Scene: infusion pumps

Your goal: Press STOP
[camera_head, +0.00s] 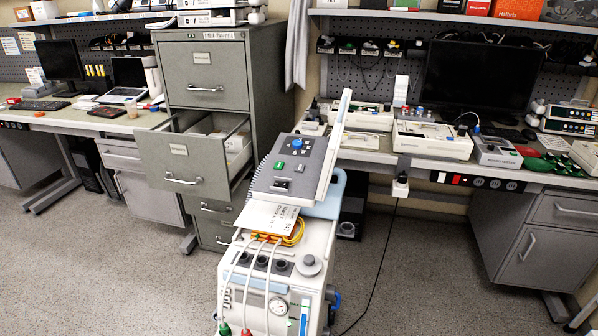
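A medical device (270,283) on a cart stands in the middle of the view. Its grey control panel (262,187) slopes at the top and carries a blue round control (297,143), small green buttons (279,165) and a dark socket area. A raised screen (336,139) is seen nearly edge-on at the panel's right. The labels are too small to read, so I cannot tell which control is STOP. Neither of my grippers shows in this view.
A grey filing cabinet (205,70) with an open drawer (180,165) stands close behind left of the device. Workbenches (447,176) with equipment line the back. A black cable (385,245) lies on the floor at right. Floor at front left (100,280) is clear.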

